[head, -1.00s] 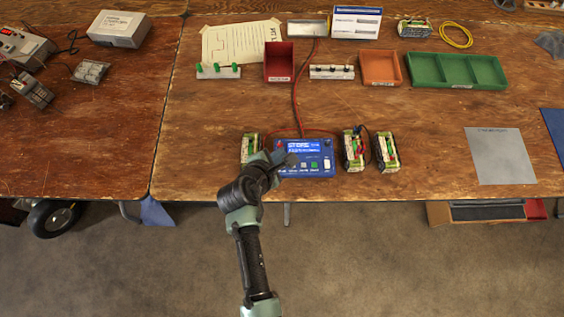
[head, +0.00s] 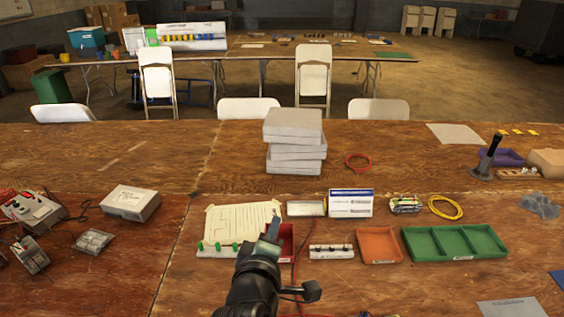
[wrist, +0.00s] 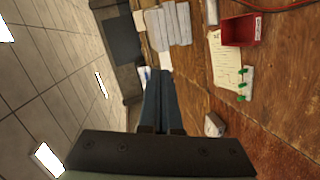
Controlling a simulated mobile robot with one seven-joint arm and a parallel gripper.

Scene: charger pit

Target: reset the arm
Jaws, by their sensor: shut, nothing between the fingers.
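My gripper (head: 272,230) is shut and empty. It is raised above the bench, pointing away from my body. In the head view it covers part of the red bin (head: 287,244). In the wrist view the closed fingers (wrist: 157,98) point toward the far side of the room, with the bench on the right and the ceiling on the left. The rest of my arm runs down out of the bottom of the head view.
Near the gripper are a paper sheet (head: 242,220), a black-knobbed strip (head: 331,252), an orange bin (head: 379,246) and a green tray (head: 455,255). A stack of grey boxes (head: 296,157) stands behind. Folding chairs (head: 157,80) line the far edge.

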